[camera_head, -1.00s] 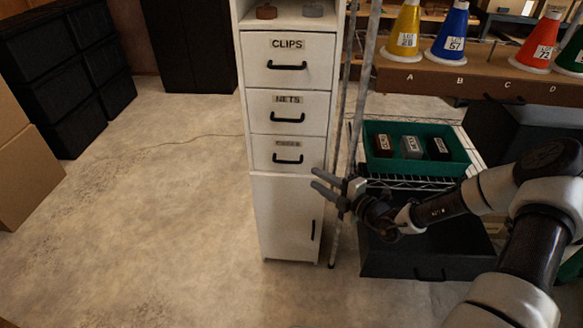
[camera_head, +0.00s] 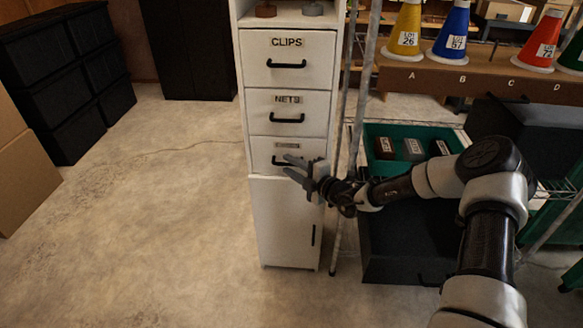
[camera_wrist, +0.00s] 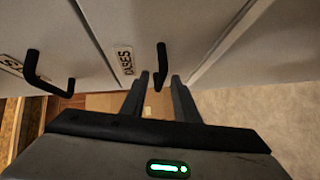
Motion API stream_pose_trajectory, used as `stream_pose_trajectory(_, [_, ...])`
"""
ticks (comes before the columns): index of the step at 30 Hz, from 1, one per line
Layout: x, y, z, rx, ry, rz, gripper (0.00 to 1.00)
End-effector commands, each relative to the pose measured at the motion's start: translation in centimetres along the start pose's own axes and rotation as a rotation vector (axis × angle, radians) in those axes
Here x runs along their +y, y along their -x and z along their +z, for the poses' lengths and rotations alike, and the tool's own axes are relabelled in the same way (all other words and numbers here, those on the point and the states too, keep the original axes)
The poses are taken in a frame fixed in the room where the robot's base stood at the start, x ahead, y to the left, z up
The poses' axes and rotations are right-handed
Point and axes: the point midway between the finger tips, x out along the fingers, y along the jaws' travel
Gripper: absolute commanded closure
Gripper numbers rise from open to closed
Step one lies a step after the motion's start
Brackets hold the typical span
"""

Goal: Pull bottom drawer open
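The bottom drawer (camera_head: 262,146) is the third and lowest white drawer of a narrow cabinet. It is shut, with a small label above a black bar handle. In the wrist view its label (camera_wrist: 124,64) seems to read "CASES", and its handle (camera_wrist: 161,62) shows just ahead of and between my fingertips. My gripper (camera_head: 286,165) is open at the handle's front; its fingers partly hide the handle in the head view. In the wrist view my gripper (camera_wrist: 161,84) has a gap between its fingers. I cannot tell whether they touch the handle.
The "NETS" drawer (camera_head: 272,117) and "CLIPS" drawer (camera_head: 262,72) above are shut. A cabinet door (camera_head: 280,220) lies below. A metal rack post (camera_head: 346,180) stands close to the right, with a green tray (camera_head: 380,131). The floor (camera_head: 165,220) in front and left is clear.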

Motion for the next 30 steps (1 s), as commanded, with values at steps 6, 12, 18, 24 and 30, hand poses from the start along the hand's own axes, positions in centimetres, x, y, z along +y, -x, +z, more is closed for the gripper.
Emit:
stream_pose_trajectory(6, [0.0,0.0,0.0,0.000,0.000,0.000,1.00])
stream_pose_trajectory(12, [0.0,0.1,0.0,0.000,0.000,0.000,1.00])
stream_pose_trajectory(18, [0.1,0.6,-0.5,0.001,-0.001,-0.002,1.00])
stream_pose_trajectory(24, [-0.1,2.6,-2.6,0.000,-0.005,-0.003,1.00])
stream_pose_trajectory(30, [-1.0,5.9,-5.8,0.000,-0.007,-0.005,1.00])
